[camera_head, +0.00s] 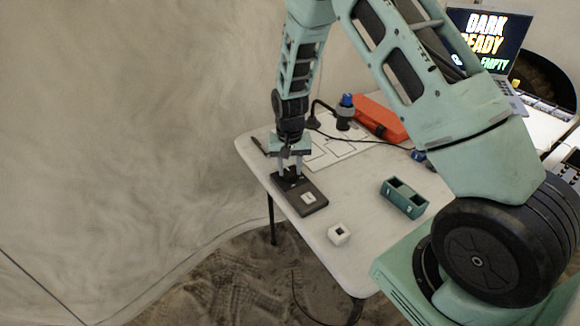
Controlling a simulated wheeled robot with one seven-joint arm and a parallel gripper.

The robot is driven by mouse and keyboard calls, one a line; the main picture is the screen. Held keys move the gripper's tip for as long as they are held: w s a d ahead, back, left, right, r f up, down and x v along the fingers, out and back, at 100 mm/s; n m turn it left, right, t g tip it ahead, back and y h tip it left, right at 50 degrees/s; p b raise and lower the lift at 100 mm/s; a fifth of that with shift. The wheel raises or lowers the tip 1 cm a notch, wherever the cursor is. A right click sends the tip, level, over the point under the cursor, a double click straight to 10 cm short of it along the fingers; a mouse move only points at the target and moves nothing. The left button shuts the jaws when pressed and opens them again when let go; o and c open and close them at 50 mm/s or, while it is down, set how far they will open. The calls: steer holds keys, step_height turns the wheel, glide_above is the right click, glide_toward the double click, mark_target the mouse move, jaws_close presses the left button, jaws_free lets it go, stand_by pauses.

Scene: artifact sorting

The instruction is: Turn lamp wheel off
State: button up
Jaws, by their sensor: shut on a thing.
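A black control box (311,207) lies on the white table near its left edge, with a white square label (308,198) on its near part. My gripper (289,171) points straight down at the far end of this box. Its two fingers are shut on a small dark part there, the lamp wheel (289,174), which is mostly hidden between the fingers. How far the wheel is turned cannot be seen.
On the white table (365,235) are a green two-slot holder (404,198), a white cube (339,234), an orange case (380,119), a marked sheet (330,152) and a black lamp with a blue top (346,103). A laptop screen (484,38) reads "DARK READY" and "EMPTY".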

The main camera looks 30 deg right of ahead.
mark_target(290, 170)
steer(key=shift+n, duration=0.7)
steer(key=o, duration=1)
step_height(290, 170, up, 18)
steer(key=shift+f+b, duration=0.25)
steer(key=shift+b, duration=0.1)
